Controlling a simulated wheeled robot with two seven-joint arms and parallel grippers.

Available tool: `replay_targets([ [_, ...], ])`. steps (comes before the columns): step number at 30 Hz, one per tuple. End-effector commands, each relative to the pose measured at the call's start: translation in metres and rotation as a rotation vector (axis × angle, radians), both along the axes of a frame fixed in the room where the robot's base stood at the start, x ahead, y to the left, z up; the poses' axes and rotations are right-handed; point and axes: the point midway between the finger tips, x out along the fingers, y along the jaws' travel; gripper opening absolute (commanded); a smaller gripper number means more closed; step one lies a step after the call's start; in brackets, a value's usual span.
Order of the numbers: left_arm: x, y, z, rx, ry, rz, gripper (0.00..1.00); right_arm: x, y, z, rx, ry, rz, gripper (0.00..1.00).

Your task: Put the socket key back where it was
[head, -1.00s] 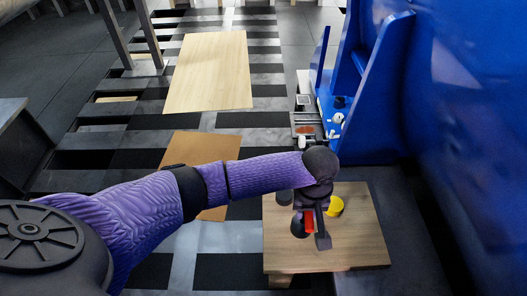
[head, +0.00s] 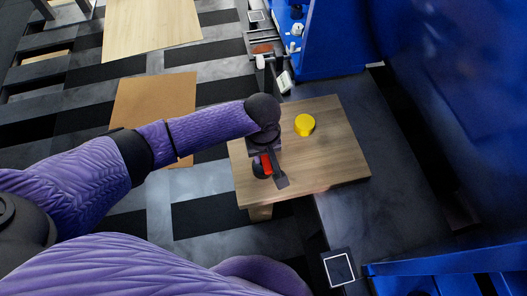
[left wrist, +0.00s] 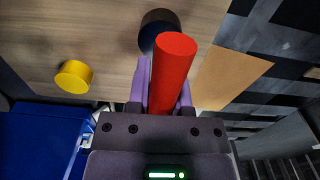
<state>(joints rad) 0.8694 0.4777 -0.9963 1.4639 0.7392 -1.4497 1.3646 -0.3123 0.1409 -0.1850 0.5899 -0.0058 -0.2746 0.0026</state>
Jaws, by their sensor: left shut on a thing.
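A red cylinder (head: 266,165), which looks like the handle of the socket key, is in my left gripper (head: 272,174) over the small wooden table. In the left wrist view the red cylinder (left wrist: 172,72) stands between the two fingers of the left gripper (left wrist: 163,90), which is shut on it. Its far end is hidden. A dark round piece (left wrist: 158,28) with a brown top lies just beyond it in that view; I cannot tell whether they touch. My right gripper is not in view.
A yellow round piece (head: 305,124) sits on the wooden table (head: 325,165), whose right part is clear. A blue frame (head: 340,45) stands behind, with small parts beside it. A brown panel (head: 150,100) and a pale panel (head: 150,25) lie at the left.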

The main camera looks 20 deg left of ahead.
Motion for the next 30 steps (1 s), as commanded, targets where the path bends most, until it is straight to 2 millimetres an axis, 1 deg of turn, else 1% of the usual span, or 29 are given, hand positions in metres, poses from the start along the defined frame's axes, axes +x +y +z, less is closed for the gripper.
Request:
replay_targets([
  [1, 0.000, 0.000, 0.000, 0.000, 0.000, 0.000, 0.32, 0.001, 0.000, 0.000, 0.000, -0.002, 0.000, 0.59],
  [2, 0.000, 0.000, 0.000, 0.000, 0.000, 0.000, 0.38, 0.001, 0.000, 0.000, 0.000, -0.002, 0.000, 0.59],
  [3, 0.000, 0.000, 0.000, 0.000, 0.000, 0.000, 0.47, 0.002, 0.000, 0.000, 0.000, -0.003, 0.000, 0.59],
  [5, 0.000, 0.000, 0.000, 0.000, 0.000, 0.000, 0.59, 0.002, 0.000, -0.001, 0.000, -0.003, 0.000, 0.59],
  [6, 0.000, 0.000, 0.000, 0.000, 0.000, 0.000, 0.61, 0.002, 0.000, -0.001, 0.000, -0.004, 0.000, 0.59],
  [14, 0.000, 0.000, 0.002, 0.000, -0.001, -0.001, 0.61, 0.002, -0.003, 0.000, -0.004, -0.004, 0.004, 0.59],
  [17, 0.001, 0.000, 0.024, -0.001, -0.007, -0.001, 0.61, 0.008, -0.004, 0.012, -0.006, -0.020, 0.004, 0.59],
  [21, 0.002, 0.000, 0.071, -0.002, -0.012, -0.001, 0.61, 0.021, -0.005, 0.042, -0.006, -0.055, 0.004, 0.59],
  [24, 0.001, 0.001, 0.098, -0.002, -0.010, -0.001, 0.61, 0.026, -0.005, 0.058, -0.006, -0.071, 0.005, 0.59],
  [27, 0.001, 0.001, 0.115, -0.001, -0.007, 0.000, 0.61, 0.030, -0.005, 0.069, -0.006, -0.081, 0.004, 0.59],
  [30, 0.000, 0.001, 0.124, -0.001, -0.003, -0.001, 0.61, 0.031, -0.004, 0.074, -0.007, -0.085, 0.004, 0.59],
])
